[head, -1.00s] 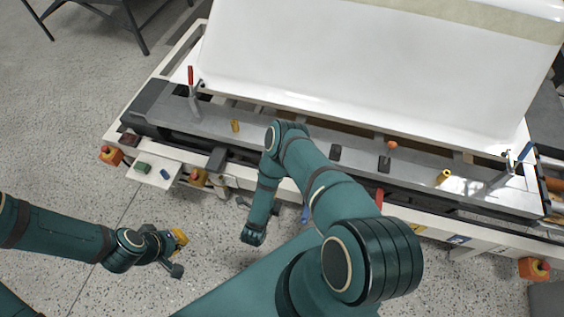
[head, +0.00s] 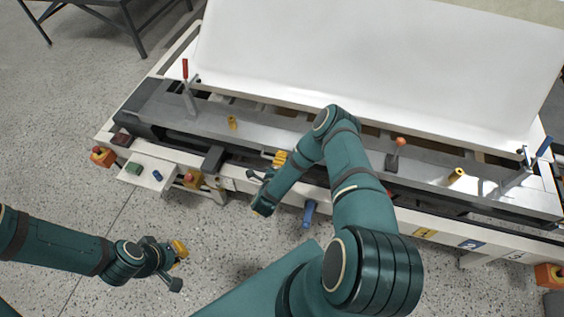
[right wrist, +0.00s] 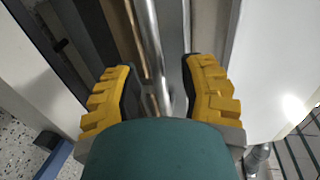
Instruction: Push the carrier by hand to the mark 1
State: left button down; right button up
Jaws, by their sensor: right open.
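The carrier (head: 262,122) is a long grey beam with lever clamps that lies along the white frame, beside a large white tub shell (head: 360,65). My right gripper (head: 278,159) is open at the carrier's near side, partly hidden by my own arm. In the right wrist view its two yellow fingers (right wrist: 160,75) are apart, with a shiny metal bar (right wrist: 152,45) showing between and beyond them. I cannot tell whether they touch it. My left gripper (head: 178,250) hangs over the floor at left, away from the carrier; its jaw state is unclear.
Coloured label plates, one yellow (head: 424,232) and one blue (head: 470,243), sit on the frame's front right; their numerals are hard to read. Orange-red buttons (head: 103,156) are on the front left. A blue handle (head: 309,213) hangs below the frame.

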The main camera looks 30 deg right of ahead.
jog(key=shift+w+d+f, duration=0.1)
jog(key=shift+w+d, duration=0.15)
jog(key=shift+d, duration=0.1)
jog(key=shift+o, duration=0.2)
grip_shut()
jog(key=shift+d, duration=0.15)
